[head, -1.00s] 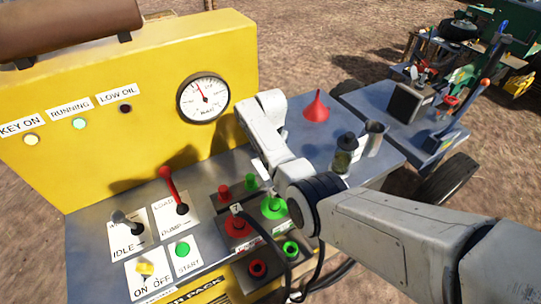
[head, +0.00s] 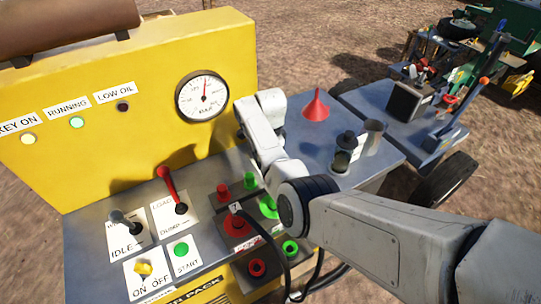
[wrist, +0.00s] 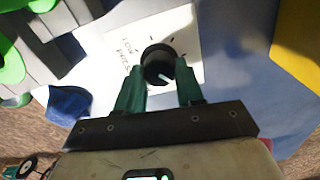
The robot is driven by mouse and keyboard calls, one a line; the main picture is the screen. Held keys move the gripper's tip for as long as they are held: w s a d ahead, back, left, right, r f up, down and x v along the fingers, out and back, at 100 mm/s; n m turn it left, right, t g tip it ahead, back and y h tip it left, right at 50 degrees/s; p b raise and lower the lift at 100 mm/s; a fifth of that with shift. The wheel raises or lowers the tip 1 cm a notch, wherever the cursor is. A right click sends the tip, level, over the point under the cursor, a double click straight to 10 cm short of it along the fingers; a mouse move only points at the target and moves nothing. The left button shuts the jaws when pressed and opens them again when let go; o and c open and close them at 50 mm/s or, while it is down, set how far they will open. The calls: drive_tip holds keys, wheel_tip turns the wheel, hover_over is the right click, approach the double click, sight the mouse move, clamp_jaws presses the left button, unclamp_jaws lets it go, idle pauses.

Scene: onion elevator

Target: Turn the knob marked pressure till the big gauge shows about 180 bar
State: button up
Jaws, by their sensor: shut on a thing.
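The big round gauge (head: 203,96) is on the yellow panel in the head view. Its red needle points up and slightly right; the scale figures are too small to read. In the wrist view the black pressure knob (wrist: 158,62), with a white pointer mark, sits on a white plate (wrist: 185,45) with partly readable lettering. My gripper (wrist: 160,84) has its green fingers on either side of the knob and is shut on it. In the head view the knob and the fingers are hidden behind my arm.
Red and green hose couplings (head: 239,226) stand left of my arm, with a black hose (head: 268,242). Levers (head: 174,190) are farther left. A red funnel (head: 316,106), a dark bottle (head: 344,150) and a metal cup (head: 373,136) stand close behind my arm.

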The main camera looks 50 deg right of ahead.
drive_tip(key=shift+r+m, duration=0.1)
drive_tip(key=shift+m, duration=0.5)
drive_tip(key=o, duration=1)
drive_tip(key=shift+o, duration=0.2)
wheel_tip(320, 180, up, 11)
drive_tip(key=b, duration=0.1)
drive_tip(key=shift+f, duration=0.2)
